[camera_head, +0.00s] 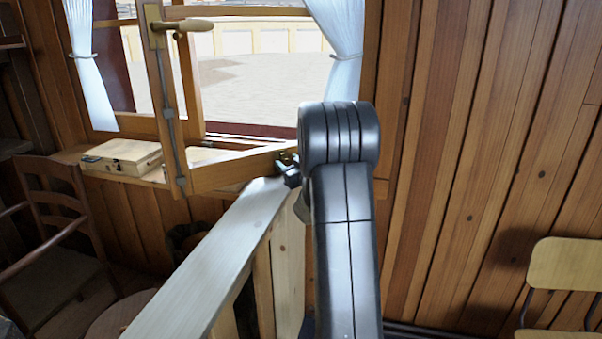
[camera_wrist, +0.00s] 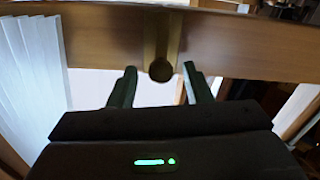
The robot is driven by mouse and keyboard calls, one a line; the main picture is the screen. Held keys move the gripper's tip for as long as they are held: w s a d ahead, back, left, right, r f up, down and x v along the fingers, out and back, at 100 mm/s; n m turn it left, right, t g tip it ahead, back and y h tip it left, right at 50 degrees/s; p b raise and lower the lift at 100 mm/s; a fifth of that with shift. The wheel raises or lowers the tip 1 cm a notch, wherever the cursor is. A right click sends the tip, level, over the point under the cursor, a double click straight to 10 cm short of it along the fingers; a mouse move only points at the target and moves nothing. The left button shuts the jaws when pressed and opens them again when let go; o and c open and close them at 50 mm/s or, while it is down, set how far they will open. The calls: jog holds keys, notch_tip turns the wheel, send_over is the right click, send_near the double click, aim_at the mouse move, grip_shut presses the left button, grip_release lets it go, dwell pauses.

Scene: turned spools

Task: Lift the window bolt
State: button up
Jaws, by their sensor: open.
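In the wrist view, a brass plate (camera_wrist: 174,42) with a round dark knob (camera_wrist: 160,71) sits on a wooden window rail; I take this fitting for the window bolt. My gripper (camera_wrist: 160,69) is open and empty. Its two dark green fingers stand apart, one on each side of the knob in the picture; contact cannot be told. In the head view my gripper (camera_head: 288,172) is by the free end of the opened casement's lower rail (camera_head: 235,170), partly hidden by my arm. Only a small bit of brass (camera_head: 287,157) shows there.
The casement stands open, with a wooden-gripped handle (camera_head: 185,26) and a long metal rod (camera_head: 165,95). A wooden box (camera_head: 122,155) lies on the sill. A pale board (camera_head: 215,255) runs just below my gripper. Chairs stand left (camera_head: 60,220) and right (camera_head: 565,265).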

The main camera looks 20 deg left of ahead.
jog(key=b+v, duration=0.1)
jog(key=v, duration=1.1)
jog(key=p+x, duration=0.1)
jog(key=x, duration=1.3)
jog(key=shift+s+f, duration=0.1)
jog(key=shift+f, duration=0.7)
jog(key=shift+d+f, duration=0.1)
jog(key=shift+f, duration=0.4)
jog(key=shift+r, duration=0.1)
